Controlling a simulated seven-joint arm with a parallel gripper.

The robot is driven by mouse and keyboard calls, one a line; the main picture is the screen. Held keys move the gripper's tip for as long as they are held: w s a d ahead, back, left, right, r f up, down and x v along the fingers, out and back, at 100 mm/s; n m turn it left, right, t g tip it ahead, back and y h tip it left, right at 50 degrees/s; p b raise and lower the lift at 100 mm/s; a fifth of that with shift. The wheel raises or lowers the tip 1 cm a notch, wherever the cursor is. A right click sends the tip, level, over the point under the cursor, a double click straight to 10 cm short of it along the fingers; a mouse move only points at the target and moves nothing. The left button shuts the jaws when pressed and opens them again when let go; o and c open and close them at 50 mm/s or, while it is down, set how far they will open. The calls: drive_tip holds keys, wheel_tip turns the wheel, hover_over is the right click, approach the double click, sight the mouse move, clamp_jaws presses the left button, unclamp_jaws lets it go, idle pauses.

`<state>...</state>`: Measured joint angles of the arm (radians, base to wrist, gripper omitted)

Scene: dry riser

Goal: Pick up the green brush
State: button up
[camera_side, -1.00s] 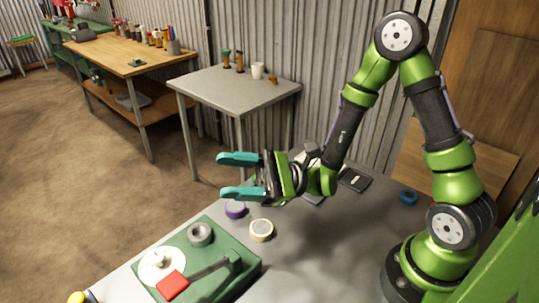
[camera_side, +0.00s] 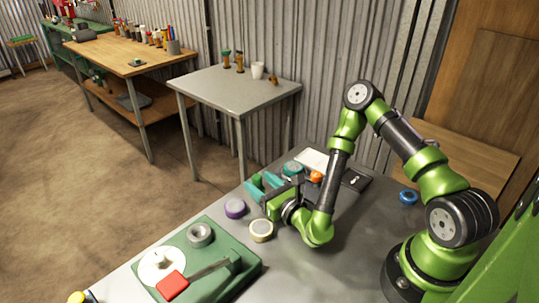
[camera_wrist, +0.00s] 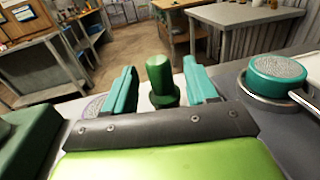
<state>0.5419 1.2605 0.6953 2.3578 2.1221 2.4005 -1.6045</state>
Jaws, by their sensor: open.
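The green brush (camera_wrist: 160,72) stands upright between my fingers in the wrist view, with its rounded handle end up. Its lower part is hidden behind the gripper body, and no bristles show. In the side view a small bit of its green top (camera_side: 257,180) shows by the fingers. My gripper (camera_side: 262,187) is low over the grey table with its teal fingers open. In the wrist view the fingers (camera_wrist: 160,88) are on either side of the brush, with a visible gap at each side.
A teal-topped round tin (camera_wrist: 278,72) stands close to the right in the wrist view. Near my gripper are a purple roll (camera_side: 235,208), a cream roll (camera_side: 261,230) and an orange item (camera_side: 316,177). A green base with a red-handled lever (camera_side: 172,286) fills the front left.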

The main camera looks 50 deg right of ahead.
drive_tip(key=shift+w+d, duration=0.15)
drive_tip(key=shift+w, duration=0.9)
drive_tip(key=c, duration=1)
drive_tip(key=shift+r, duration=0.1)
